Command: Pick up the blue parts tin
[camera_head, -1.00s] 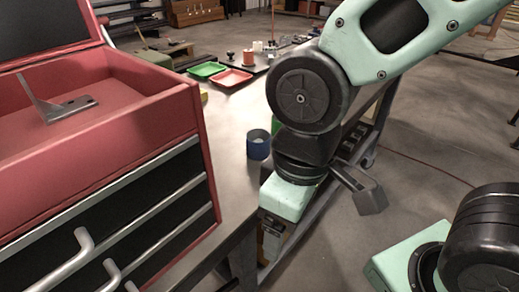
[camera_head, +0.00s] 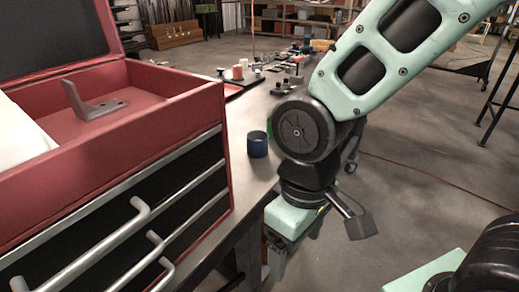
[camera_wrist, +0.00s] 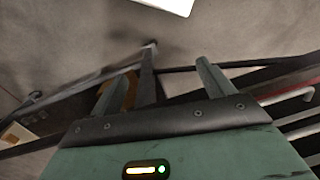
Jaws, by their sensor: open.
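The blue parts tin (camera_head: 258,145) is a small, dark blue cylinder. It stands upright on the grey tabletop, just right of the red toolbox and left of my arm's round black joint. My gripper (camera_wrist: 166,76) is open and empty, with its two fingers apart over the floor and table frame in the wrist view. In the head view it hangs by the table's right edge, in front of and lower than the tin, and its fingertips are hard to make out. The tin is not visible in the wrist view.
The red toolbox (camera_head: 190,116) fills the left, with a metal bracket (camera_head: 90,104) in its open top and drawer handles in front. A green object (camera_head: 269,127) is partly hidden behind my arm. Several small items stand farther back on the table. Open floor lies right.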

